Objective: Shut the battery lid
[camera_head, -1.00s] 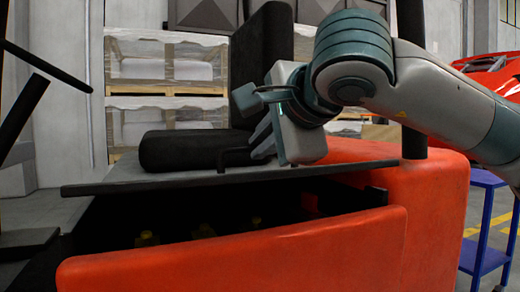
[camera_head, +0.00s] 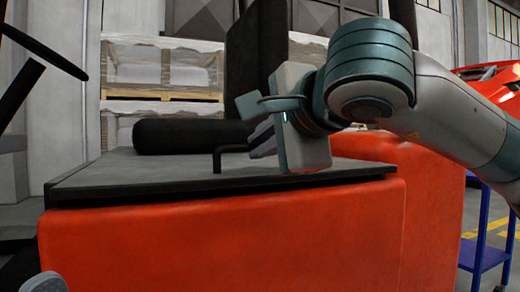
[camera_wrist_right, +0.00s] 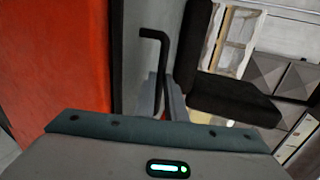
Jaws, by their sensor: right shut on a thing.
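The battery lid (camera_head: 120,176) is a flat dark grey panel on the front of the red vehicle. It lies nearly level, its front edge down along the top of the red front body (camera_head: 230,235), with no open gap visible. A thin black bent handle (camera_head: 217,160) rises from it and also shows in the right wrist view (camera_wrist_right: 152,34). My right gripper (camera_head: 260,139) is shut on the handle, just above the lid; its fingers (camera_wrist_right: 168,100) partly hide the bar. My left gripper is not clearly in view; only a grey rounded piece (camera_head: 42,282) shows at the bottom left.
A black seat cushion and backrest (camera_head: 190,136) stand behind the lid. Black bars (camera_head: 30,90) cross at the left. A blue cart (camera_head: 480,240) stands at the right. Wrapped pallets (camera_head: 160,70) are in the background.

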